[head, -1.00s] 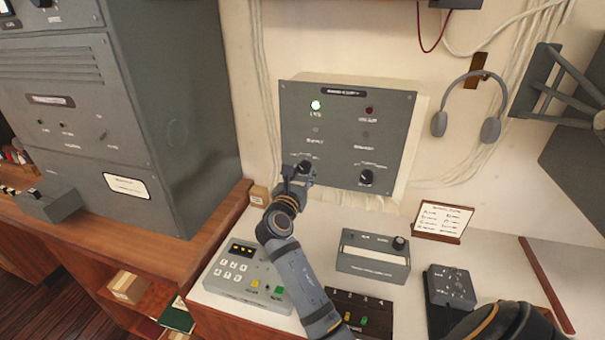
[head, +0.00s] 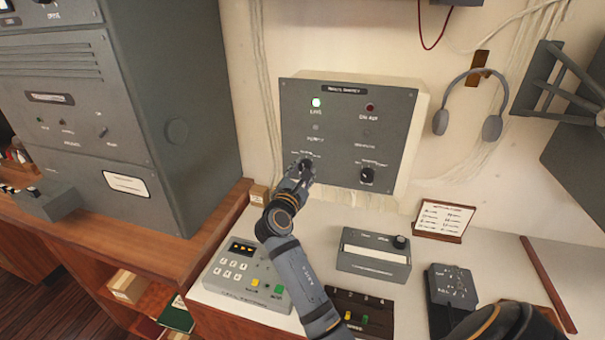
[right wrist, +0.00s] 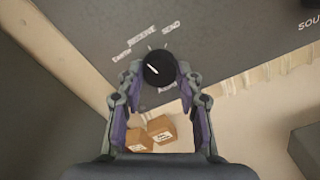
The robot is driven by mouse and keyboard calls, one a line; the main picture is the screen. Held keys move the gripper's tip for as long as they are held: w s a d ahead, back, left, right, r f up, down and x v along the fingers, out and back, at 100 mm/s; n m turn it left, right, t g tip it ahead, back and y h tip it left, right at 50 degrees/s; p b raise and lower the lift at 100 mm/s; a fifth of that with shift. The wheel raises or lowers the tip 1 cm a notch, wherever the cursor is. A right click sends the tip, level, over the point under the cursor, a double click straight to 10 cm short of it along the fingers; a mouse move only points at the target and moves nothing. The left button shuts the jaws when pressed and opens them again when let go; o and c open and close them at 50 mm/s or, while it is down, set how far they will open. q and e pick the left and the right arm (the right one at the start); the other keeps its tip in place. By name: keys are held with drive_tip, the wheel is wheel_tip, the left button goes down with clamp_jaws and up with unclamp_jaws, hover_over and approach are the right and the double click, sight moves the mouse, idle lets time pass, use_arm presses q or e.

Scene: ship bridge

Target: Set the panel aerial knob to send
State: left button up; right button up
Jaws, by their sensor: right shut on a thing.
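The aerial knob (right wrist: 159,69) is round and black with a short white mark on its face. In the right wrist view the labels EARTH, RECEIVE and SEND fan out above it; I cannot tell exactly which one the mark points at. It sits at the lower left of the grey wall panel (head: 345,127). My right gripper (right wrist: 160,75) is shut on the knob, one finger on each side. In the head view my right gripper (head: 303,171) covers most of the knob. My left gripper is not in view.
A second black knob (head: 367,176) is at the panel's lower right. A green lamp (head: 316,102) is lit above. Below are a keypad box (head: 247,275), a grey box (head: 374,254) and small cartons (right wrist: 160,132). Headphones (head: 470,105) hang at the right.

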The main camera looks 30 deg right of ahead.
drive_tip(key=shift+r+m+b, duration=0.1)
drive_tip(key=shift+m+b, duration=2.9)
drive_tip(key=shift+m, duration=2.8)
drive_tip(key=o, duration=1.2)
